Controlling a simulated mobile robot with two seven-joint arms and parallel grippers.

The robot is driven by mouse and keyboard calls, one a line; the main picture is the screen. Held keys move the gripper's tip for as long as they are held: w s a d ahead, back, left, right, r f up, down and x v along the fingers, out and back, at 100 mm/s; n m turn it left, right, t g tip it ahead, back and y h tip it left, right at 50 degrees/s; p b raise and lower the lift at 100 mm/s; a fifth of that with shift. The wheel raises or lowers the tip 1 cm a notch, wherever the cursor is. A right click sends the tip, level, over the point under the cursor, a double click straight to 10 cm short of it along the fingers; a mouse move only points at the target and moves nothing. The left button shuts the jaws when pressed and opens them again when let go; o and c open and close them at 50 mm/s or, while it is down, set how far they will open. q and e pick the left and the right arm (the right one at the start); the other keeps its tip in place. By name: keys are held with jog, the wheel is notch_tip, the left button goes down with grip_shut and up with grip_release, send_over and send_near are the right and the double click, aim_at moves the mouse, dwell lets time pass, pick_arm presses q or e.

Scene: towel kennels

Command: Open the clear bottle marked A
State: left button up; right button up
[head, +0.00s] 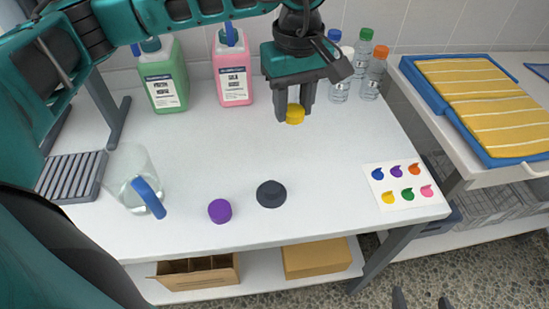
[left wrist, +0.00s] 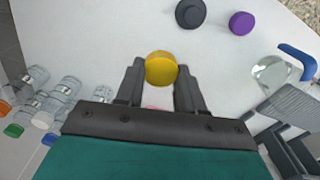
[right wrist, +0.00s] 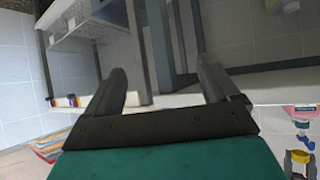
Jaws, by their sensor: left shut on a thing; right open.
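Several clear bottles stand at the back right of the table. They have blue (head: 334,36), white (head: 341,85), green (head: 361,60) and orange (head: 374,74) caps, and also show at the left of the left wrist view (left wrist: 57,98). No letter A is readable on them. My left gripper (head: 294,112) is left of these bottles, apart from them, and shut on a yellow cap (left wrist: 161,68). I cannot tell how far above the table the cap is. My right gripper (right wrist: 161,82) is open and empty, away from the table; its fingertips show at the head view's bottom right (head: 421,301).
A purple cap (head: 220,211) and a dark round lid (head: 271,194) lie near the front edge. A glass jug (head: 128,172) with blue handle stands left. Green (head: 164,83) and pink (head: 233,72) bottles stand at the back. A colour card (head: 402,198) lies right. The table's middle is clear.

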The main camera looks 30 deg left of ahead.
aim_at(304, 171)
pick_arm(q)
jog(key=n, duration=0.3)
jog(key=shift+w+d+r+n, duration=0.15)
jog(key=shift+d+r+n, duration=0.15)
jog(key=shift+r+n, duration=0.1)
jog(key=n, duration=0.3)
jog(key=n+p, duration=0.1)
jog(key=n, duration=0.1)
jog(key=shift+w+d+r, duration=0.25)
jog(key=shift+r, duration=0.05)
jog(key=f+n, duration=0.6)
jog(key=n, duration=0.2)
jog(key=w+d+f+n+p, duration=0.1)
jog(key=f+n, duration=0.5)
jog(key=n, duration=0.3)
jog(key=f+n, duration=0.5)
jog(key=n, duration=0.4)
jog(key=shift+w+d+f, duration=0.2)
jog(key=shift+d+f, duration=0.1)
jog(key=shift+f, duration=0.1)
pick_arm(e)
jog(key=shift+s+d+r+h, duration=0.35)
jog(key=shift+d+r, duration=0.15)
jog(key=shift+r, duration=0.1)
